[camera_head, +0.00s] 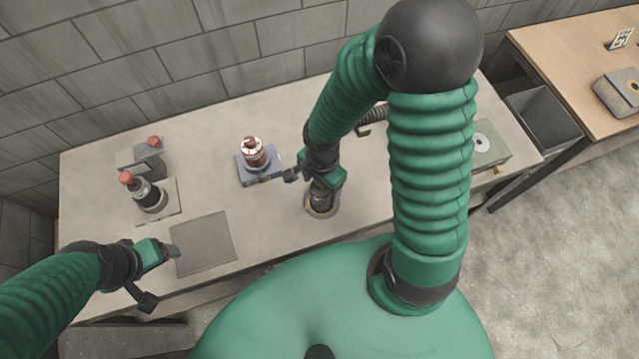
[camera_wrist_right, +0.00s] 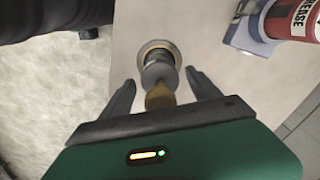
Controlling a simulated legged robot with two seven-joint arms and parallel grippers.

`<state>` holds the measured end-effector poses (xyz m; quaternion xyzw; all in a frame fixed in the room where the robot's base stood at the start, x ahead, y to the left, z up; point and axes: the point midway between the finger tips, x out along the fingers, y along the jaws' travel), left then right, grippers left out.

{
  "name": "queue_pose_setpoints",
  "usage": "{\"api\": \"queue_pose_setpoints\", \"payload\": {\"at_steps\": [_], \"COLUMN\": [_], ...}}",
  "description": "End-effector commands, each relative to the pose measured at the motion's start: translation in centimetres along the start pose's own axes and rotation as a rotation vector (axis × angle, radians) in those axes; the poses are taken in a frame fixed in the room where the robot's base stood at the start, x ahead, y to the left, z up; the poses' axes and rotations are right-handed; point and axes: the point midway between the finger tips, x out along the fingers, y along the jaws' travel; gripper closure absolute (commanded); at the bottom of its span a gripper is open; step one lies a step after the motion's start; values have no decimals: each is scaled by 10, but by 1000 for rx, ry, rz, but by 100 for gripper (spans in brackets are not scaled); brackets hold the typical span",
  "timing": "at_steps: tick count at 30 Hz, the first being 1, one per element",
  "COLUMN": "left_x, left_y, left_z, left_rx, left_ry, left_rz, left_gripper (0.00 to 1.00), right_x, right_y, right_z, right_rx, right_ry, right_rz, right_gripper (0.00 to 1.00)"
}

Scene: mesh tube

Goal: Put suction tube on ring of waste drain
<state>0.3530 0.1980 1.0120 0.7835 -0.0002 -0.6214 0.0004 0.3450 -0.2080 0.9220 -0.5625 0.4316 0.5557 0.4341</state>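The waste drain ring (camera_head: 321,208) sits in the worktop below my right gripper (camera_head: 306,186). In the right wrist view the round ring (camera_wrist_right: 158,46) lies ahead of the fingertips, with a grey stepped fitting (camera_wrist_right: 158,70) standing over it and a brass-coloured end (camera_wrist_right: 160,96) toward me. The right gripper (camera_wrist_right: 160,88) is open; its two fingers flank the brass end with gaps on both sides. A grey ribbed hose (camera_head: 374,118), possibly the suction tube, shows partly behind my right arm. My left gripper (camera_head: 160,275) is open and empty at the worktop's front left.
A red-and-white grease can (camera_head: 254,152) stands on a blue-grey base left of the drain. A red-topped device (camera_head: 148,195) and a flat grey plate (camera_head: 204,244) are further left. A dark bin (camera_head: 545,118) and wooden table (camera_head: 575,65) are at right.

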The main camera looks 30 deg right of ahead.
Motion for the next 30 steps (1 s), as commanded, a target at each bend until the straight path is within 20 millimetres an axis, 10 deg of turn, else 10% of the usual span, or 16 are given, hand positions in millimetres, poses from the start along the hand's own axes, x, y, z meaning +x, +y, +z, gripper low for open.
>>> {"api": "queue_pose_setpoints", "payload": {"at_steps": [9,25,30], "left_x": [-8,-34,-34], "left_y": [0,0,0], "left_z": [-2,-8,-8], "left_rx": [0,0,0], "left_ry": [0,0,0], "left_rz": [0,0,0], "left_gripper": [25,25,25], "right_x": [-12,-122,-124], "right_y": [-1,-1,-2], "right_z": [0,0,3], "right_rx": [0,-2,-276], "right_ry": [2,1,20], "right_rz": [-1,-1,-38], "right_gripper": [29,29,29]}}
